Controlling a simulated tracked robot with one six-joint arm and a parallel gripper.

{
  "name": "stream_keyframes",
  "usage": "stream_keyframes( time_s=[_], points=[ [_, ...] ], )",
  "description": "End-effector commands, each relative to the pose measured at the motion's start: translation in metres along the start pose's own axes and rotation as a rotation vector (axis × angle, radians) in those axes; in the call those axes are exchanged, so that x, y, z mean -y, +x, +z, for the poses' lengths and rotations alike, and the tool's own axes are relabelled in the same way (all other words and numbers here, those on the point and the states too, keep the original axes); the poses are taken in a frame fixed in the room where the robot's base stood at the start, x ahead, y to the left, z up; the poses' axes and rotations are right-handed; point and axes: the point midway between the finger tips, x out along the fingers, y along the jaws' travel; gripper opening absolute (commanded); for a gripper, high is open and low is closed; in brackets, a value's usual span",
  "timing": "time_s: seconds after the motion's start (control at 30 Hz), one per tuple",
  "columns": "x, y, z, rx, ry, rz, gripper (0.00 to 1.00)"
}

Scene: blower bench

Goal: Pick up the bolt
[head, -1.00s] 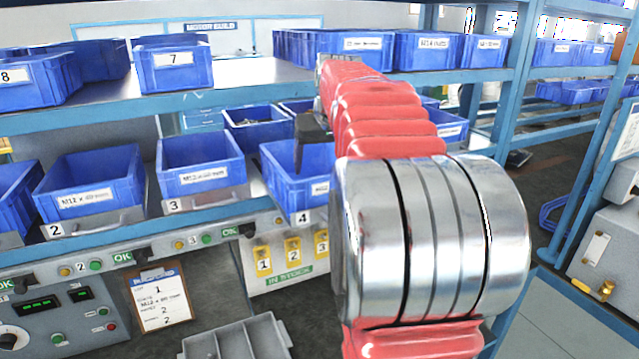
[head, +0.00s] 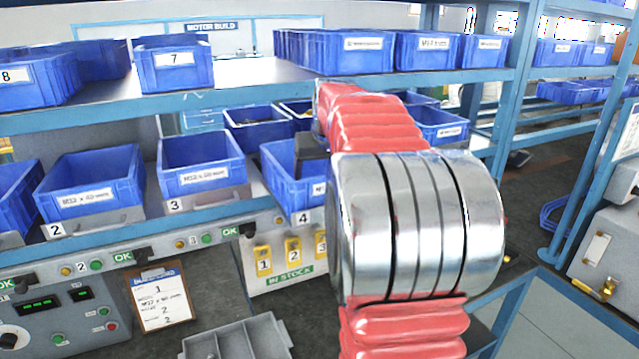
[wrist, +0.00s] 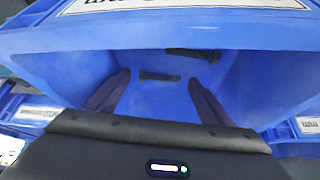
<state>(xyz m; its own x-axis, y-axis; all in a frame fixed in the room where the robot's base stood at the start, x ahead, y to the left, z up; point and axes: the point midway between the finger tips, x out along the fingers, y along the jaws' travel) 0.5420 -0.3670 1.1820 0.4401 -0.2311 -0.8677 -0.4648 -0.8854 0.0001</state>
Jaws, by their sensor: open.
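A dark bolt (wrist: 160,76) lies on the floor of a blue bin in the wrist view. A second dark piece (wrist: 192,54) lies farther in, against the bin's far wall. My gripper (wrist: 158,84) is open, with its two dark fingers reaching into the bin and spread to either side of the nearer bolt, touching neither piece. In the head view my gripper (head: 311,152) is over and partly within bin 4 (head: 281,171). There the bin's contents are hidden, and my arm covers its right side.
Bin 3 (head: 200,163) and bin 2 (head: 92,182) stand to the left on the same shelf. Another bin (head: 258,127) stands behind. The upper shelf edge (head: 200,100) runs close above the bins. A grey divided tray (head: 235,341) is below.

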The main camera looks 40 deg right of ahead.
Motion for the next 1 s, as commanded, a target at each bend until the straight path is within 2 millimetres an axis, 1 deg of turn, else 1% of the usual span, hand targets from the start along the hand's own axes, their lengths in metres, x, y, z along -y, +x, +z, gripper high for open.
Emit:
stream_keyframes(
  time_s=[0.17, 0.8, 1.0],
  points=[
    [-0.0002, -0.0002, 0.0000, 0.000, 0.000, 0.000, 0.75],
    [-0.0002, -0.0003, -0.0001, 0.000, 0.000, 0.000, 0.30],
    [0.0000, -0.0006, -0.0003, -0.001, 0.000, 0.000, 0.30]
  ],
)
